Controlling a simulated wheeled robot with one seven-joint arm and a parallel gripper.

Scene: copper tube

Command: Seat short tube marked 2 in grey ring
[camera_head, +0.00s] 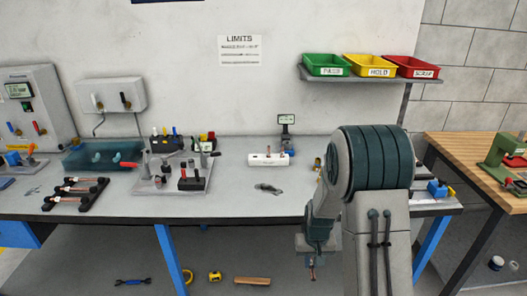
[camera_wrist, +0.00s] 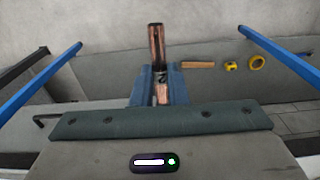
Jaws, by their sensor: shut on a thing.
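My gripper (camera_head: 311,262) hangs low in front of the bench's front edge, pointing down over the floor. In the wrist view its blue fingers (camera_wrist: 160,88) are shut on a short copper tube (camera_wrist: 157,43), which sticks out beyond the fingertips. The tube's lower end also shows small below the gripper in the head view (camera_head: 312,273). No mark on the tube can be read. I cannot pick out the grey ring for certain; a grey fixture plate (camera_head: 147,186) with small upright parts lies on the bench left of centre.
A black rack (camera_head: 93,197) with several copper pieces lies at the bench's left front. A white block (camera_head: 262,162) stands mid-bench, near a small display (camera_head: 286,119). Green (camera_head: 325,62), yellow and red bins sit on a wall shelf. Bare bench (camera_head: 225,200) lies between.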

